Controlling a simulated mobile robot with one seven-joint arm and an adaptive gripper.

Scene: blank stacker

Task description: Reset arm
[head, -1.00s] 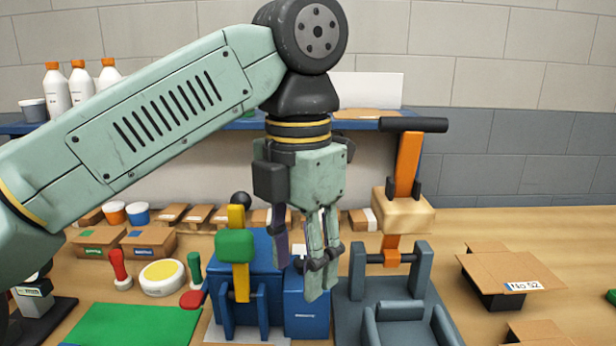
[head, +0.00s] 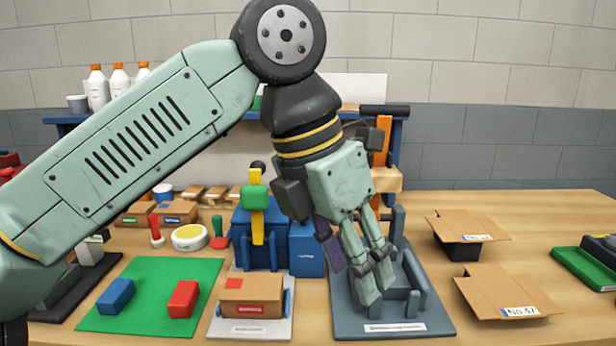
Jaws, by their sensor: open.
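My gripper (head: 370,285) hangs from my pale green arm in the head view. It tilts down and to the right, in front of the grey press (head: 408,315). It is open, with nothing seen between its fingers. Its fingers cover part of the press base, and I cannot tell whether they touch it. The orange lever (head: 380,135) with a black handle rises behind the gripper and is partly hidden by it.
A small cardboard box (head: 250,296) sits on a light plate left of the gripper. A green mat (head: 150,275) holds a blue block (head: 116,295) and a red block (head: 184,298). Open cartons (head: 505,290) stand to the right. A blue machine (head: 262,235) stands behind.

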